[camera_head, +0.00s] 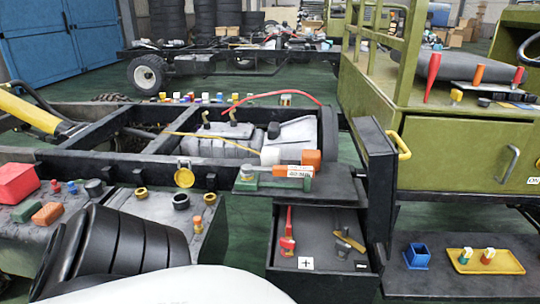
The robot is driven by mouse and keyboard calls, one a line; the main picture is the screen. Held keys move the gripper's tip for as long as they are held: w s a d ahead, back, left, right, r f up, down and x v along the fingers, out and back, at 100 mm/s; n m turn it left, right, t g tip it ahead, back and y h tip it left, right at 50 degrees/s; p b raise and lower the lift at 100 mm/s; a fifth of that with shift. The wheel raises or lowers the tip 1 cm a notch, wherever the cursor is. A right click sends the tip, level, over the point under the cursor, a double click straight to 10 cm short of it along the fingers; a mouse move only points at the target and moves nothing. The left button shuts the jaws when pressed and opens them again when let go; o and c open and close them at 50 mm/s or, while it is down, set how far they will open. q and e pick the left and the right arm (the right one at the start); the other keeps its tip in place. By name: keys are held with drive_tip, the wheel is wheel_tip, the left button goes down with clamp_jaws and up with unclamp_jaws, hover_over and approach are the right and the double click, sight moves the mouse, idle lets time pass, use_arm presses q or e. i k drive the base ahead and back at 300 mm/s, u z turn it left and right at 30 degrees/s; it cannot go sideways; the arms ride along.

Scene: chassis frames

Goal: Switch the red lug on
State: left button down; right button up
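A red piece with an upright red stem (287,243), which looks like the red lug, is in an open dark tray (323,222) at centre bottom. A white plus label (306,263) lies just in front of it. A yellow-tan piece (349,240) lies to its right, beside a small black block. How the red piece is fastened, and whether it is on, cannot be told. Neither of my grippers can be made out.
An orange tool (293,172) lies on the ledge behind the tray. To the right are a blue open box (417,257) and a yellow tray (485,262) with small parts. A red box (18,183) and several small fittings sit at left. Green floor shows beside the tray.

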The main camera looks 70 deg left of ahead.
sight(288, 228)
drive_tip(key=u, duration=1.3)
drive_tip(key=i, duration=0.1)
drive_tip(key=u, duration=0.2)
